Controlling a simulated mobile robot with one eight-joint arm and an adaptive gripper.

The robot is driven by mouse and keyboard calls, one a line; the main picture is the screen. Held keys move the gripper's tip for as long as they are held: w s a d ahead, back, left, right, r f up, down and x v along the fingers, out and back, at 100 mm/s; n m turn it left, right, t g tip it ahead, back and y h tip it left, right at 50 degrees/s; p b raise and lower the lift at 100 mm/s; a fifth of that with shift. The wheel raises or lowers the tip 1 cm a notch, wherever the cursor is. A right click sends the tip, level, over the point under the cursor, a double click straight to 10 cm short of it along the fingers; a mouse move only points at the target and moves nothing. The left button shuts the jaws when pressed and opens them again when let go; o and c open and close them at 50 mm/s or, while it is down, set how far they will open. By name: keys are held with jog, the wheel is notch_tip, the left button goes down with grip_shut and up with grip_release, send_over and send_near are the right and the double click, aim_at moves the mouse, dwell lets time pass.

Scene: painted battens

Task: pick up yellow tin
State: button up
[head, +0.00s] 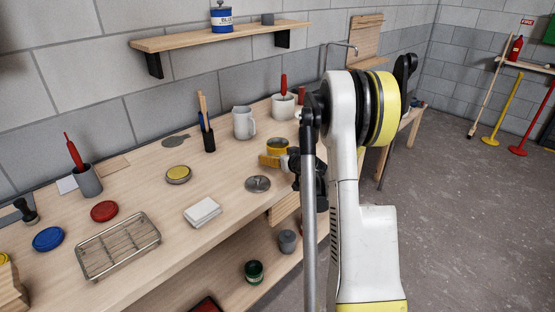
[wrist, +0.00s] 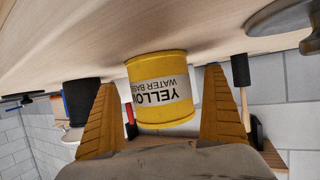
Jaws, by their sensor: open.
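The yellow tin (head: 278,146) stands on the wooden bench, partly hidden behind my gripper in the head view. In the wrist view the yellow tin (wrist: 160,75) appears upside down, with a white label reading "YELLOW WATER BASE". My gripper (head: 274,161) is open, its orange fingers close to the tin. In the wrist view one finger of my gripper (wrist: 160,82) shows on each side of the tin, with a gap on both sides. The fingers do not appear to touch it.
A grey lid (head: 258,184) lies in front of the tin. A grey jug (head: 244,122) and a white pot (head: 284,106) stand behind it.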

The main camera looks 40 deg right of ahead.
jog(key=shift+w+d+f, duration=0.15)
jog(key=shift+w+f, duration=0.05)
jog(key=shift+w, duration=0.3)
jog(key=c, duration=1.5)
jog(key=shift+r, duration=0.15)
